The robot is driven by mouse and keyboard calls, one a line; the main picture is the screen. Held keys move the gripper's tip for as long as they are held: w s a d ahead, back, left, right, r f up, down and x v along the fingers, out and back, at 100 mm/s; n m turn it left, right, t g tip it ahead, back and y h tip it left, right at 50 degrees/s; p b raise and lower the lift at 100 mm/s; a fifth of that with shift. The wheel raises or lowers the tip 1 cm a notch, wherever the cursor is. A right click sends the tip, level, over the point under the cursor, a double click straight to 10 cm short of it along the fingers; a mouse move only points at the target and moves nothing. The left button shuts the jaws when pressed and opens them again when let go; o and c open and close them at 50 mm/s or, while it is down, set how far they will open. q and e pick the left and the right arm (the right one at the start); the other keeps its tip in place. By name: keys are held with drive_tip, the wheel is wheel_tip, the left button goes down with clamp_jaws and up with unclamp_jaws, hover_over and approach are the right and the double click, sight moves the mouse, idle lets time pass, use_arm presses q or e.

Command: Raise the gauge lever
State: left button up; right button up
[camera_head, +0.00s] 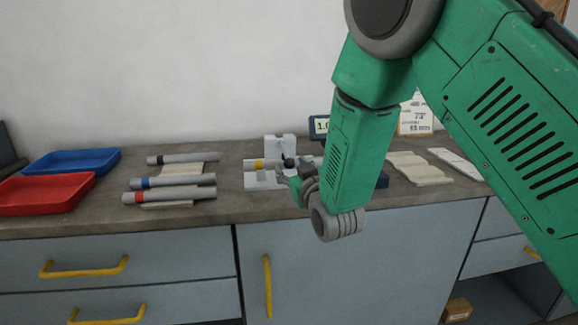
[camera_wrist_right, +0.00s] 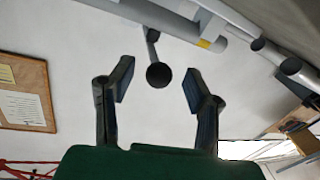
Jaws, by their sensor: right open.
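The gauge lever ends in a black ball knob (camera_head: 288,162) at the light grey jig (camera_head: 250,181) on the bench. In the right wrist view the knob (camera_wrist_right: 159,75) hangs from a thin grey rod, in line with the gap between my fingers. My right gripper (camera_head: 287,179) is open at the jig's right front, close to the knob; its fingers (camera_wrist_right: 158,82) show apart in the wrist view. I cannot tell whether they touch it. A grey tube with a yellow band (camera_head: 259,164) lies in the jig. My arm hides the jig's right side. My left gripper is out of view.
Several banded grey tubes (camera_head: 182,181) lie left of the jig on a pale rack. A red tray (camera_head: 45,207) and a blue tray (camera_head: 72,151) stand far left. A small display (camera_head: 319,126) is behind my arm. Pale slats (camera_head: 418,170) lie right.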

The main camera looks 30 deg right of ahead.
drive_tip(key=shift+w+d, duration=0.1)
drive_tip(key=shift+w, duration=0.8)
drive_tip(key=shift+c, duration=0.5)
